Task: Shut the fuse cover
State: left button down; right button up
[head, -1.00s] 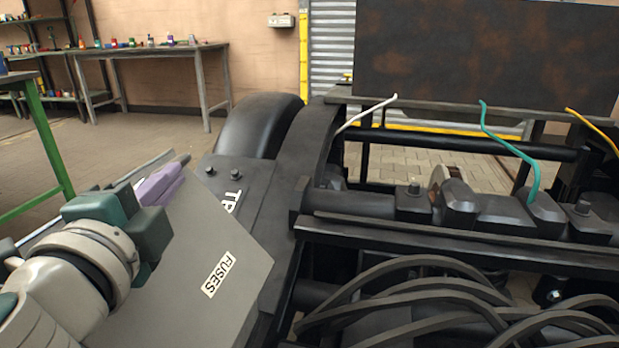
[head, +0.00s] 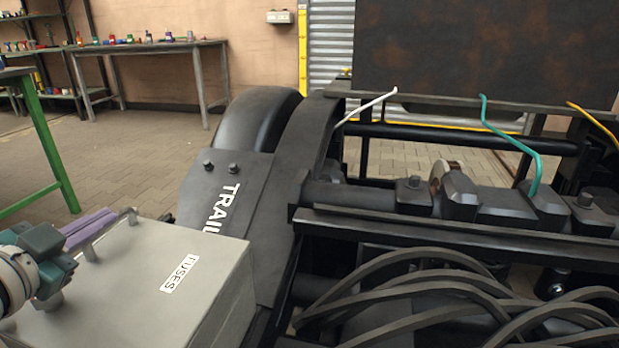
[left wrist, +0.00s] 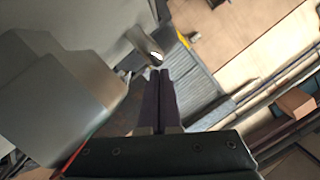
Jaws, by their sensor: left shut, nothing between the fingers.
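The grey fuse cover (head: 130,275), labelled FUSES, lies roughly level on top of its box (head: 228,310) at the lower left of the head view. No clear gap shows along its right side; its far left side is hidden. A bar handle (head: 112,232) stands on the cover's back left edge. My left gripper (head: 105,220) has its purple fingers beside and behind this handle; I cannot tell whether they touch it. In the left wrist view the fingers (left wrist: 160,90) are together and empty. My right gripper is not in view.
A black bogie frame (head: 450,235) with thick cables (head: 430,305) fills the right side. A plate lettered TRAIL (head: 225,200) adjoins the box. White (head: 365,107), green (head: 510,145) and yellow (head: 590,122) wires stick up behind.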

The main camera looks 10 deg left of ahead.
pick_arm(q)
jog(key=shift+a+f+n, duration=0.3)
jog(key=shift+a+f, duration=0.05)
jog(key=shift+f, duration=0.3)
jog(key=shift+s+f, duration=0.1)
jog(key=shift+f, duration=0.15)
